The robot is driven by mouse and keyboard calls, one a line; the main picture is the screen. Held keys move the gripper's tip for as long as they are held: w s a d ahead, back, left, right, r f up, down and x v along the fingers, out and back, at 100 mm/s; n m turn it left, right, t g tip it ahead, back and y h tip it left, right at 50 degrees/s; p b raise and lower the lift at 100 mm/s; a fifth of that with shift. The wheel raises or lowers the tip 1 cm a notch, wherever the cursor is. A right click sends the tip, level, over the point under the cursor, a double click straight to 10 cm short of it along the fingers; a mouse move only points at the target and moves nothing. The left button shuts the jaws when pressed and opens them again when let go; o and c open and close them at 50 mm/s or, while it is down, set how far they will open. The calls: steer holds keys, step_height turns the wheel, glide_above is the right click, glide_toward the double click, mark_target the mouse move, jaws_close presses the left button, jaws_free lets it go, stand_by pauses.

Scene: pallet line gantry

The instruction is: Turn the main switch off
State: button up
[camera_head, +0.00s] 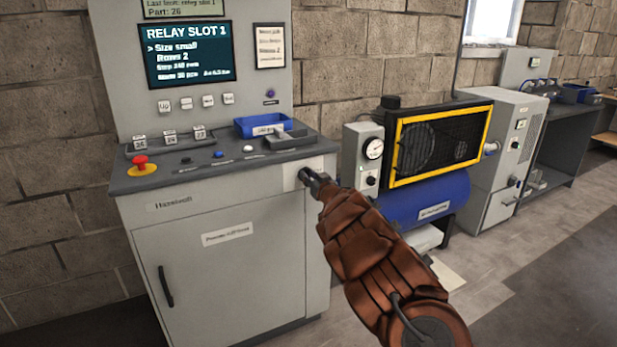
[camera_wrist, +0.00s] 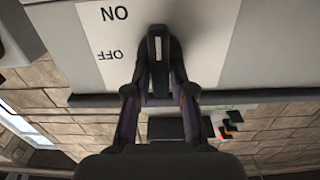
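The main switch's dark handle (camera_wrist: 158,46) stands on a white plate (camera_wrist: 95,28) on the front of the grey control cabinet. The plate carries the words ON and OFF, upside down in the wrist view. In the head view, the plate (camera_head: 291,176) shows at the upper right of the cabinet front. My gripper (camera_wrist: 160,62) is at the switch, with its two fingers close on either side of the handle, and looks shut on it. In the head view, my gripper (camera_head: 310,178) and arm hide much of the switch. I cannot tell which word the handle points to.
The control cabinet (camera_head: 235,270) has a red emergency button (camera_head: 140,164), a screen (camera_head: 190,53) and a blue tray (camera_head: 263,123) on its desk. A compressor with a blue tank (camera_head: 425,203) stands to the right. Open floor (camera_head: 520,270) lies at the right front.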

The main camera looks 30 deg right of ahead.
jaws_close()
steer(key=n+b, duration=0.5)
steer(key=n, duration=0.1)
steer(key=f+n+b, duration=0.1)
steer(key=n+b, duration=0.4)
steer(key=n, duration=0.1)
steer(key=a+n+b, duration=0.1)
steer(key=n+b, duration=0.3)
steer(key=n, duration=0.2)
steer(key=shift+w+f+b, duration=0.1)
steer(key=shift+f+b, duration=0.05)
steer(key=shift+b, duration=0.25)
stand_by(0.4)
steer(key=o, duration=0.5)
jaws_free()
